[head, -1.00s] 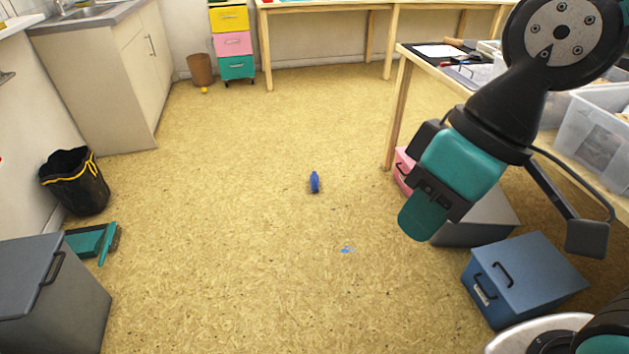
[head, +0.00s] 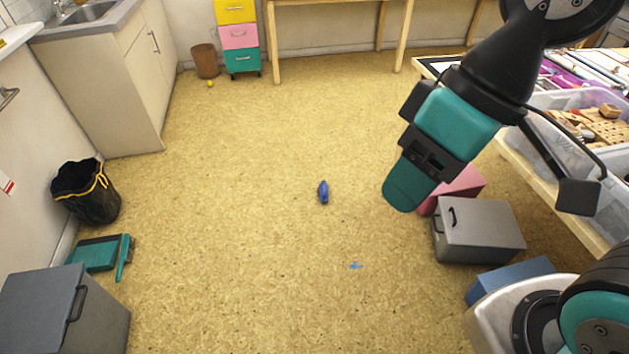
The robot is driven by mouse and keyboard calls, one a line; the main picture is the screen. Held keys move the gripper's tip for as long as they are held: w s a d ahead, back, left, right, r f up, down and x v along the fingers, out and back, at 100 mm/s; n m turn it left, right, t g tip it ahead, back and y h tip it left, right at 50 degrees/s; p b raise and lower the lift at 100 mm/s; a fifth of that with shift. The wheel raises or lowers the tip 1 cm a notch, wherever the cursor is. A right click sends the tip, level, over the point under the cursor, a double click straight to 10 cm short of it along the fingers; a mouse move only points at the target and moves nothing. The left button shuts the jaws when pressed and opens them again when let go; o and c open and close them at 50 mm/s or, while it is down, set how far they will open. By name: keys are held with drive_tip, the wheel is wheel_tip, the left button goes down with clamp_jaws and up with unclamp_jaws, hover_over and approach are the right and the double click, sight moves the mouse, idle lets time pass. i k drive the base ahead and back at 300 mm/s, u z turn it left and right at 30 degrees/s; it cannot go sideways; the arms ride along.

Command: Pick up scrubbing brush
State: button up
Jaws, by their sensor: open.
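A small blue object (head: 323,192) lies on the open floor near the middle of the head view. It may be the scrubbing brush, but it is too small to make out bristles. My gripper (head: 404,188), with teal fingers, hangs in the air to the right of the blue object in the picture, well apart from it. It is open and seen from the side, with nothing visible in it. A teal hand brush (head: 124,257) stands beside a teal dustpan (head: 95,253) on the floor at the left.
Grey (head: 478,230), pink (head: 462,186) and blue (head: 508,278) boxes stand on the floor at right, by a table (head: 545,182) with bins. A black waste bin (head: 88,195) and grey box (head: 60,310) stand left. A flat blue scrap (head: 356,266) lies on the otherwise clear middle floor.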

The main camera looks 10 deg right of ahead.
sight(324, 186)
drive_tip(key=u, duration=0.3)
drive_tip(key=i, duration=2.25)
drive_tip(key=u, duration=0.2)
